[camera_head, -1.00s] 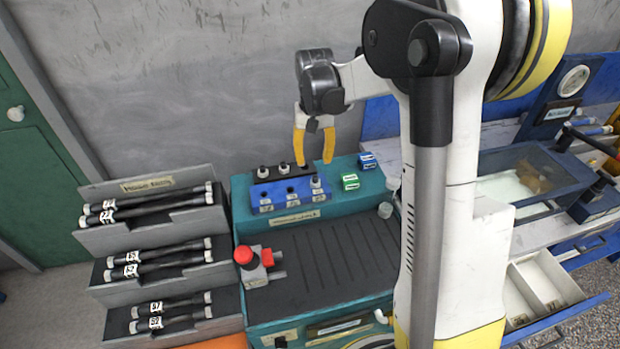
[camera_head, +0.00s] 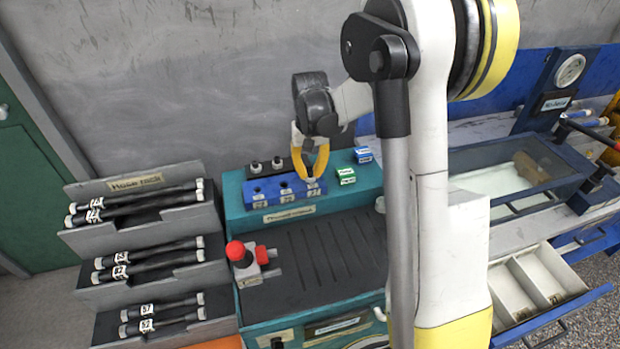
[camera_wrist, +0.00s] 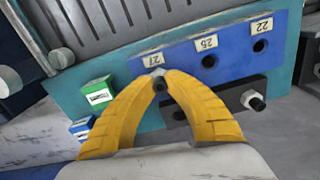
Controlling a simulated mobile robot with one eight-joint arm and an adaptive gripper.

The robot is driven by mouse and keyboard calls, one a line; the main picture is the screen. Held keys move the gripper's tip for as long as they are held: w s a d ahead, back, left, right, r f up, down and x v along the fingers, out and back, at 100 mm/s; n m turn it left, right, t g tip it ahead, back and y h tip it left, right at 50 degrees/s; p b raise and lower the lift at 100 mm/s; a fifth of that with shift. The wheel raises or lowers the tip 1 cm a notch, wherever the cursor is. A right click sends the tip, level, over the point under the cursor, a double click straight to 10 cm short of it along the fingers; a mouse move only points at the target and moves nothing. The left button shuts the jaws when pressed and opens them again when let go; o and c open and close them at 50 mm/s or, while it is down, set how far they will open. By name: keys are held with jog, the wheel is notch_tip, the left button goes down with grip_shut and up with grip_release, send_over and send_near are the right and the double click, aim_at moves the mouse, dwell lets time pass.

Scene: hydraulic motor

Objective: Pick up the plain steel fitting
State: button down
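The blue block (camera_head: 268,209) has holes labelled 22, 25 and 27; in the wrist view its face (camera_wrist: 228,68) shows the 22 and 25 holes empty. My gripper (camera_head: 314,179) is over the 27 end of the block, pointing down. In the wrist view its yellow fingertips (camera_wrist: 160,78) are drawn together on a small grey steel fitting (camera_wrist: 158,73) at the 27 position. The fingers cover most of the fitting, and I cannot tell how far it sits in its hole.
A black block behind carries dark fittings with pale ends, one clear in the wrist view (camera_wrist: 253,100). Green (camera_head: 346,175) and blue (camera_head: 363,154) small boxes stand close to the right. A red knob (camera_head: 235,250) rises in front. Hose racks (camera_head: 125,185) stand left.

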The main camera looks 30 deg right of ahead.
aim_at(310, 171)
dwell(0.4)
notch_tip(310, 171, up, 5)
jog(key=shift+f+p, duration=0.15)
jog(key=shift+p, duration=1.05)
jog(key=s+d+r+p, duration=0.3)
jog(key=s+d+r, duration=0.3)
jog(key=d, duration=0.3)
jog(key=shift+s, duration=0.5)
